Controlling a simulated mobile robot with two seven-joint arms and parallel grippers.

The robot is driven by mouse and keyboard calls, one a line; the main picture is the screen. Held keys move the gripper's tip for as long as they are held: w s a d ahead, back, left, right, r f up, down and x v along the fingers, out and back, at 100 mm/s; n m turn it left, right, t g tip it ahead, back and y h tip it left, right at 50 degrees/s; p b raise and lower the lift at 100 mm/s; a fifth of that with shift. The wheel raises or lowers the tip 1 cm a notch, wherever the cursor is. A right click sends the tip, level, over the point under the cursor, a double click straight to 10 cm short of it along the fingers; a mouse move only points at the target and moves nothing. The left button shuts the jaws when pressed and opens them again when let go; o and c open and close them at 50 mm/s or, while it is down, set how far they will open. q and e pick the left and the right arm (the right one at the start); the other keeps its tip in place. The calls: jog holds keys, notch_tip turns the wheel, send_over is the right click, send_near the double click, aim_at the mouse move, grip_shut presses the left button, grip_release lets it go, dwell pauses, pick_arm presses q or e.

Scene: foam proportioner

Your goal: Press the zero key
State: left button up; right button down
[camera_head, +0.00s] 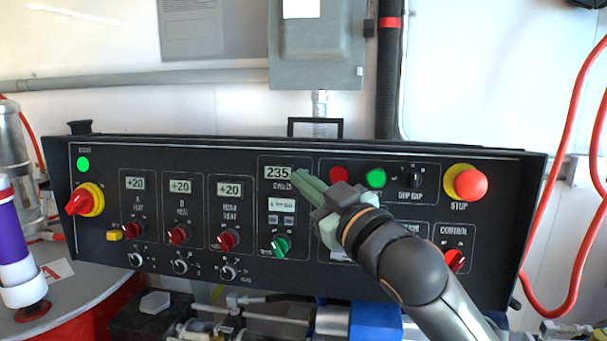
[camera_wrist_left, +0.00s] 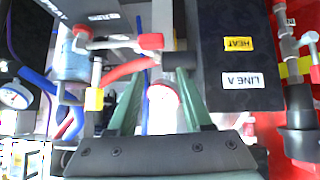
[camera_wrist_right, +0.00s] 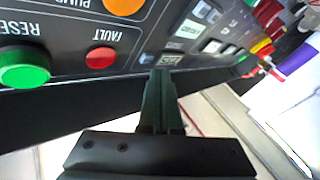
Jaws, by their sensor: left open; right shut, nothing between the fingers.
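The black control panel (camera_head: 145,245) has a counter display (camera_head: 278,173) reading 235, with a label below that looks like "CYCLES". I cannot read a zero label on any key, and one beside the display could be hidden by my fingers. My right gripper (camera_head: 297,174) is shut and empty, its tips at or just in front of the display's right edge; contact cannot be told. It also shows in the right wrist view (camera_wrist_right: 160,72). My left gripper (camera_wrist_left: 160,80) is open, seen only in the left wrist view.
A red button and a green button (camera_head: 375,178) lie right of the fingertips. A red stop button (camera_head: 470,183) is at the panel's right. Rotary knobs (camera_head: 179,235) line the lower left. Pipes and hoses, with a white cylinder (camera_wrist_left: 162,105), lie around the left gripper.

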jog(key=shift+w, duration=0.1)
dwell(0.7)
jog(key=shift+w+d+p, duration=0.1)
jog(key=shift+w+p, duration=0.2)
jog(key=shift+f, duration=0.1)
jog(key=shift+w+d+f, duration=0.1)
jog(key=shift+w, duration=0.4)
dwell(0.6)
jog(key=shift+s, duration=0.1)
jog(key=shift+s+a+p, duration=0.2)
jog(key=shift+s+p, duration=0.3)
jog(key=shift+s, duration=0.25)
jog(key=shift+s+r, duration=0.1)
jog(key=shift+r, duration=0.1)
